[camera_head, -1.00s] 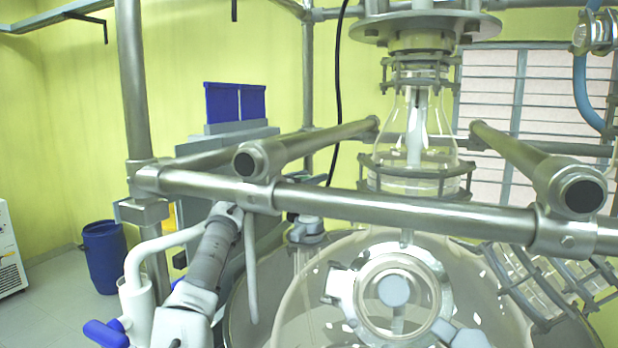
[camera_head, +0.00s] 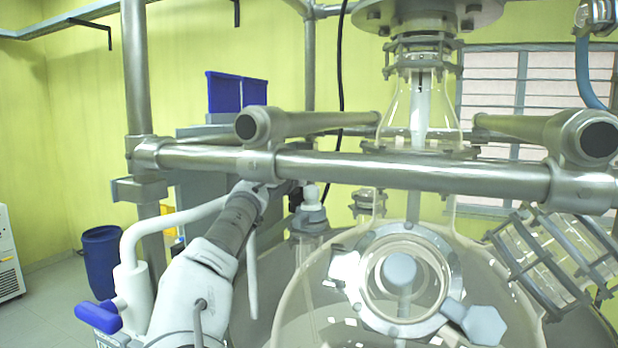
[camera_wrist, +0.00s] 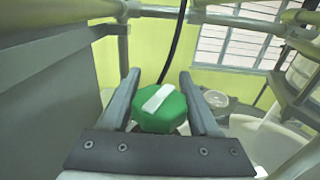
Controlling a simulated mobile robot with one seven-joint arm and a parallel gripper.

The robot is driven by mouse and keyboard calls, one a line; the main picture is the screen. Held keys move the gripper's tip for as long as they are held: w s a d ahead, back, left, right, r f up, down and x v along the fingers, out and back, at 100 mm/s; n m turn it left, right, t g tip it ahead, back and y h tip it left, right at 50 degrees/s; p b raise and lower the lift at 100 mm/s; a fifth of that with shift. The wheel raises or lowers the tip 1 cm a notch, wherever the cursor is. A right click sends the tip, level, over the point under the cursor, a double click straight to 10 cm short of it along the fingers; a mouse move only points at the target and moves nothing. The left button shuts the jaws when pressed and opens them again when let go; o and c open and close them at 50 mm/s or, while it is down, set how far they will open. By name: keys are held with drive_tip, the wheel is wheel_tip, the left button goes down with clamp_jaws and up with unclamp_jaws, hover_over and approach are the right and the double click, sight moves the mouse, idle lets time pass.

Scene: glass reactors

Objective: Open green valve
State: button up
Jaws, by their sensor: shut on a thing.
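The green valve (camera_wrist: 160,109) has a green knob with a pale bar across its top. It shows in the wrist view between the two grey fingers of my gripper (camera_wrist: 160,76). My gripper is shut on the knob, one finger at each side. In the head view my gripper (camera_head: 275,187) is at the end of my arm, just below and behind the horizontal steel pipe. The pipe and arm largely hide it there, and I cannot make out the green knob in that view.
The horizontal steel pipe (camera_head: 400,170) crosses just above my arm. The large glass reactor (camera_head: 300,290) stands right of the arm. A white pipe with a blue handle (camera_head: 98,317) is on the left. A blue barrel (camera_head: 101,262) stands on the floor behind.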

drive_tip(key=shift+a+r+n+t+y+b, duration=0.15)
drive_tip(key=shift+n+y+b, duration=0.25)
drive_tip(key=shift+y, duration=0.3)
drive_tip(key=shift+d+r+n+t+y+b, duration=0.1)
drive_tip(key=shift+n+t+y+b, duration=0.1)
drive_tip(key=shift+n+y, duration=0.4)
drive_tip(key=shift+a, duration=0.1)
drive_tip(key=o, duration=1.2)
drive_tip(key=shift+o, duration=0.9)
drive_tip(key=shift+f, duration=0.15)
drive_tip(key=shift+a, duration=0.1)
drive_tip(key=shift+s+a+f, duration=0.1)
drive_tip(key=shift+s, duration=0.15)
drive_tip(key=b+v, duration=0.6)
drive_tip(key=v, duration=1)
drive_tip(key=shift+s, duration=0.4)
